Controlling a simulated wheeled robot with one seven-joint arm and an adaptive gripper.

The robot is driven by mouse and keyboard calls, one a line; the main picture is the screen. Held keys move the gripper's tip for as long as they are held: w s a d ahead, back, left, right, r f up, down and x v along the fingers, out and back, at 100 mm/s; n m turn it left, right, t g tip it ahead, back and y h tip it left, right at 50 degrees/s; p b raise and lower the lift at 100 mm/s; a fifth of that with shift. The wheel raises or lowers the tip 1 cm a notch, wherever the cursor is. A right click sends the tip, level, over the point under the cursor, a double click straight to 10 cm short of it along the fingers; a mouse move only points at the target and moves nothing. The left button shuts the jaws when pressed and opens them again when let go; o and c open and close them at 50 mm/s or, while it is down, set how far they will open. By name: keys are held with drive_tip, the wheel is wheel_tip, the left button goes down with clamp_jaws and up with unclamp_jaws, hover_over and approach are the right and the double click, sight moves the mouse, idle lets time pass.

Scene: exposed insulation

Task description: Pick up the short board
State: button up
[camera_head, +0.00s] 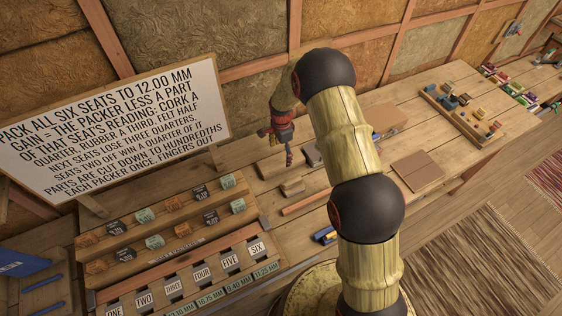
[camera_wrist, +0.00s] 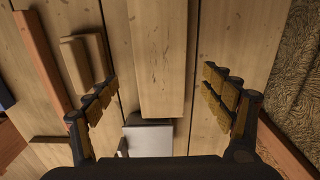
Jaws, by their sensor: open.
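My gripper (camera_head: 287,158) is open and empty, pointing down over the bench. In the wrist view its two fingers (camera_wrist: 162,98) stand wide apart. A pale wooden board (camera_wrist: 160,55) lies between and ahead of them, its top end cut off by the picture edge. It appears as the light board (camera_head: 270,166) just left of my gripper in the head view. Two smaller wooden pieces (camera_wrist: 76,66) lie beside the left finger, and show in the head view as a small block (camera_head: 292,187). I cannot tell for certain which piece is the short board.
A grey metal item (camera_wrist: 150,138) sits below the pale board in the wrist view. A long reddish strip (camera_head: 305,202) lies nearer me. A lettered sign (camera_head: 110,130) and a rack of labelled blocks (camera_head: 165,235) stand left. A brown panel (camera_head: 418,171) and parts tray (camera_head: 460,112) lie right.

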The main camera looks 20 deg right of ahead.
sight(281, 160)
drive_tip(key=shift+a+f+p, duration=0.1)
drive_tip(key=shift+f+p, duration=0.25)
drive_tip(key=shift+f, duration=2.75)
drive_tip(key=shift+c, duration=1)
drive_tip(key=c, duration=1.3)
